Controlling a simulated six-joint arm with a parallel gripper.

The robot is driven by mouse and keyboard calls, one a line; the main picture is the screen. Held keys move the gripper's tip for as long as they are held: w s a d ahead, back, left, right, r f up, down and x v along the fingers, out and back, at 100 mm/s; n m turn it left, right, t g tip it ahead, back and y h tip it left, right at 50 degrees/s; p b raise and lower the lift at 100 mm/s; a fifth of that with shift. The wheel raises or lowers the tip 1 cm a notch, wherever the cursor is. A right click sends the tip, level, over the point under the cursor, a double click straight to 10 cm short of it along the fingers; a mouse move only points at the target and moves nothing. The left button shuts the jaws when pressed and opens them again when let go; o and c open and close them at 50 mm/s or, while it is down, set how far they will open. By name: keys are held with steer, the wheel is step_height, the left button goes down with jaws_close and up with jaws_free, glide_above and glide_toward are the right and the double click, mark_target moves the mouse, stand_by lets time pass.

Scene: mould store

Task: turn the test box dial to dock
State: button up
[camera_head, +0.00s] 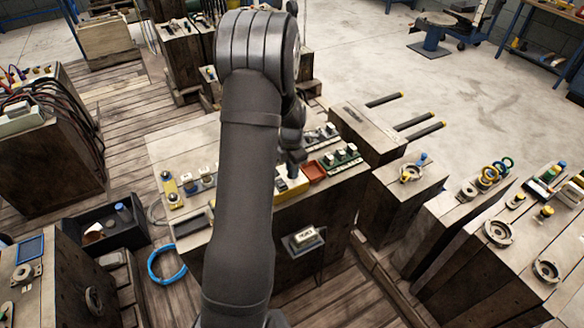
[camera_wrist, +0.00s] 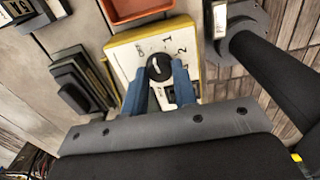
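The test box (camera_wrist: 127,52) is a white-faced box with yellow edges, seen in the wrist view. Its round black dial (camera_wrist: 158,67) carries a white pointer mark aimed up and slightly left. Labels OFF, 1 and 2 show around the dial; another label below it is partly covered and hard to read. My gripper (camera_wrist: 160,73) has its two blue fingers apart on either side of the dial's lower part, close to it; I cannot tell whether they touch it. In the head view my arm hides most of the test box (camera_head: 293,182).
An orange-red tray (camera_wrist: 137,9) lies just beyond the box; it also shows in the head view (camera_head: 314,170). A dark stepped block (camera_wrist: 80,84) stands left of the box. A green-based rack (camera_head: 342,157) sits farther right on the bench.

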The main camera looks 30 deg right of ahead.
steer(key=c, duration=0.4)
